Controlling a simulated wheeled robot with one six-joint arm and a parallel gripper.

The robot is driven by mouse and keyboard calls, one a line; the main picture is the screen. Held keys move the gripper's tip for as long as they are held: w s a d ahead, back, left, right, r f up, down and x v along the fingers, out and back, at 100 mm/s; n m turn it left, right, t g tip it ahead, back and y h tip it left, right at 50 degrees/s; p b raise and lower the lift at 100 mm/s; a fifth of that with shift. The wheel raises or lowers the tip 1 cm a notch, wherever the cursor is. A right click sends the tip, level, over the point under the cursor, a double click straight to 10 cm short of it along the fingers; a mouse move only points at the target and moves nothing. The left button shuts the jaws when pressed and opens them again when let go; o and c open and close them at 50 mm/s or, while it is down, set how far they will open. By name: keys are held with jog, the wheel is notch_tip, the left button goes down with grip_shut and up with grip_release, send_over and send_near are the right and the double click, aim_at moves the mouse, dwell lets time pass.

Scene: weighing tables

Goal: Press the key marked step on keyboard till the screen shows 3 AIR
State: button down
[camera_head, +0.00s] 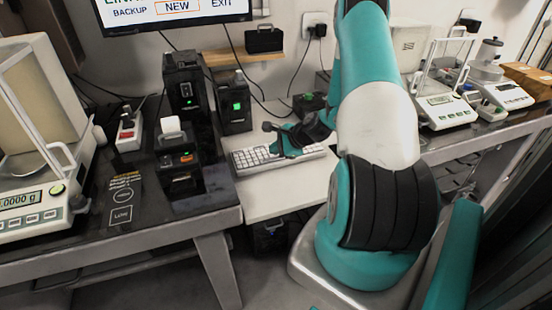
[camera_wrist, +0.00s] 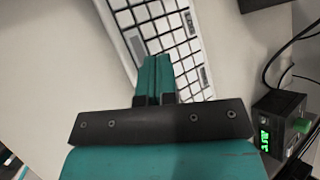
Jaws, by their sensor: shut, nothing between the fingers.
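A white keyboard (camera_head: 258,158) lies on a pale board between the tables in the head view. It also shows in the wrist view (camera_wrist: 187,38), running diagonally with blank-looking keys; I cannot read any key marking. My gripper (camera_head: 276,150) is at the keyboard, and in the wrist view its teal fingers (camera_wrist: 156,60) are shut together with nothing between them. The fingertips appear over the keys; I cannot tell whether they touch one. The screen (camera_head: 170,10) at the top left shows "BACKUP", "NEW" and "EXIT", with "NEW" boxed; its upper part is cut off.
A dark box with a green display (camera_head: 236,106) stands behind the keyboard, and a small label printer (camera_head: 173,134) stands to its left. Balances stand at the far left (camera_head: 32,205) and right (camera_head: 446,110). The pale board (camera_head: 262,197) is clear in front of the keyboard.

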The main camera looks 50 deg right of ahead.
aim_at(275, 159)
dwell(0.3)
jog(key=shift+f, duration=0.4)
jog(key=shift+f+b, duration=0.4)
jog(key=shift+b, duration=0.05)
dwell(0.4)
jog(key=shift+r, duration=0.15)
jog(key=shift+r+p, duration=0.7)
jog(key=shift+p, duration=0.05)
notch_tip(275, 159, up, 5)
jog(key=p, duration=0.4)
jog(key=shift+a, duration=0.1)
dwell(0.9)
